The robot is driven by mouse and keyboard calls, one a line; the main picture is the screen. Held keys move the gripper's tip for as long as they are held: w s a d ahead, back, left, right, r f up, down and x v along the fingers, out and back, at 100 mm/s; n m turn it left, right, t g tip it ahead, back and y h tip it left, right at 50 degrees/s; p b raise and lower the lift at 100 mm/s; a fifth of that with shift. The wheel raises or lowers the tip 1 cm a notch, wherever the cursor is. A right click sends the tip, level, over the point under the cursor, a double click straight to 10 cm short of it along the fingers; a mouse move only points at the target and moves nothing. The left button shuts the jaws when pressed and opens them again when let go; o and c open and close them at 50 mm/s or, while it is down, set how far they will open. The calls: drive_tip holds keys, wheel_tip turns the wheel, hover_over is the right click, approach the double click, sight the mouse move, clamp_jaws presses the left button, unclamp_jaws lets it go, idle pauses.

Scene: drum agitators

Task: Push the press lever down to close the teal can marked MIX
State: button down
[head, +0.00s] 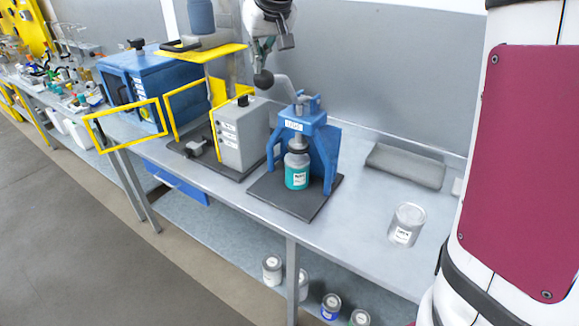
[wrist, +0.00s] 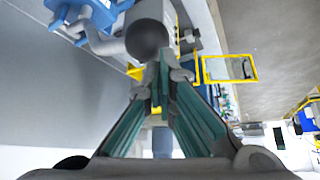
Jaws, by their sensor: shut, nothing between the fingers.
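The teal can marked MIX (head: 297,177) stands upright under the blue press (head: 329,148) on a dark base plate. The press lever (head: 283,86) is raised and slants up to the left, ending in a dark ball knob (head: 263,79). My gripper (head: 262,62) is shut and empty, its fingertips just above the knob. In the wrist view the knob (wrist: 148,38) lies right at the tips of my gripper (wrist: 160,72), with the lever (wrist: 103,43) running left to the press (wrist: 92,12). I cannot tell whether the fingertips touch the knob.
A grey box machine (head: 243,137) with yellow guards (head: 185,110) stands left of the press, a blue machine (head: 130,88) beyond it. The bench (head: 350,215) is clear between press and silver can.

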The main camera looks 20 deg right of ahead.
wheel_tip(320, 180, up, 6)
drive_tip(key=p, duration=0.1)
drive_tip(key=shift+r, duration=0.25)
idle(0.4)
drive_tip(key=shift+s, duration=0.1)
drive_tip(key=s+f+b, duration=0.1)
drive_tip(key=s+f, duration=0.4)
drive_tip(key=s, duration=0.5)
drive_tip(key=s+f+b, duration=0.2)
drive_tip(key=s+f, duration=0.4)
drive_tip(key=s, duration=0.4)
drive_tip(key=s+d+f+m+g+b, duration=0.1)
drive_tip(key=s+f, duration=0.4)
drive_tip(key=s, duration=0.5)
drive_tip(key=shift+f+h+b, duration=0.25)
drive_tip(key=shift+h+b, duration=0.1)
drive_tip(key=shift+h, duration=0.05)
drive_tip(key=shift+s+d, duration=0.1)
